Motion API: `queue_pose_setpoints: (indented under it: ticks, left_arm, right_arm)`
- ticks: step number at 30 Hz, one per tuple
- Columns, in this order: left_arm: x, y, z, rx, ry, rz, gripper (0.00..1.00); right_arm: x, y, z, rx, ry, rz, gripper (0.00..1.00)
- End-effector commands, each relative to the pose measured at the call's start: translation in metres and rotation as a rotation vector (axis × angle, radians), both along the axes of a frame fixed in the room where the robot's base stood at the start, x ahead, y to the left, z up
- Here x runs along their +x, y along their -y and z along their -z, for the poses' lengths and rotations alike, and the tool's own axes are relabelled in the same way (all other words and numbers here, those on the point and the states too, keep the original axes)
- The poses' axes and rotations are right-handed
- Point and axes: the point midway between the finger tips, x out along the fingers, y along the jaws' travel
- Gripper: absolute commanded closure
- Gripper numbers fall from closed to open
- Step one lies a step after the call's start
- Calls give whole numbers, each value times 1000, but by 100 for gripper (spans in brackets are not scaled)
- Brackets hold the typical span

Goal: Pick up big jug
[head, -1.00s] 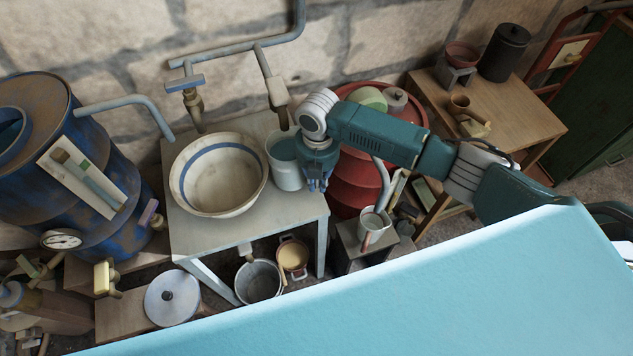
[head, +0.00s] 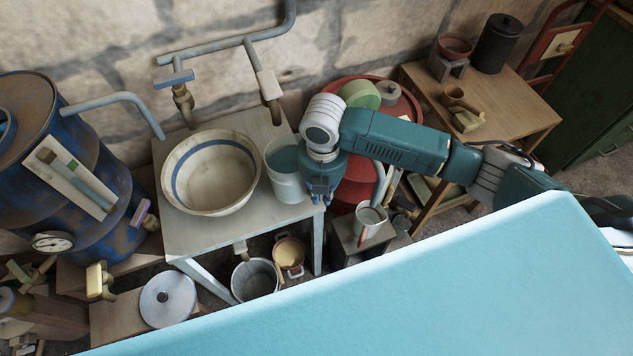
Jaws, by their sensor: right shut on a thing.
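The big jug (head: 287,185) is white with a blue-green inside. It is upright at the right side of the small pale table (head: 205,237), right of the wide bowl. My right gripper (head: 321,193) is at the jug's right side, pointing down, and is shut on it. The exact grip and the handle are hidden by the gripper. I cannot tell whether the jug's base touches the tabletop. My left gripper is not in view.
A cream bowl (head: 210,172) with a blue ring is close left of the jug. Taps and pipes (head: 183,100) run along the wall behind. A red barrel (head: 354,190) stands right of the table. A metal bucket (head: 255,279) is below.

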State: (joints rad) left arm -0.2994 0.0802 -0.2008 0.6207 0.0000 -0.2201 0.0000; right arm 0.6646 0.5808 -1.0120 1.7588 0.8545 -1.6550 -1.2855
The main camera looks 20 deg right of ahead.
Motion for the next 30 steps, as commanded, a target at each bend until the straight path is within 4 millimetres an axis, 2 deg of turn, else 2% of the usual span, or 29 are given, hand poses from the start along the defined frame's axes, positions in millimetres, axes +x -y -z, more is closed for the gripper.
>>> queue_pose_setpoints:
  ticks: [15,30]
  left_arm:
    - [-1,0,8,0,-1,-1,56]
    - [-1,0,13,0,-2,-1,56]
  right_arm:
    - [-62,1,-1,4,3,-1,100]
    - [-100,3,-1,2,4,-2,100]
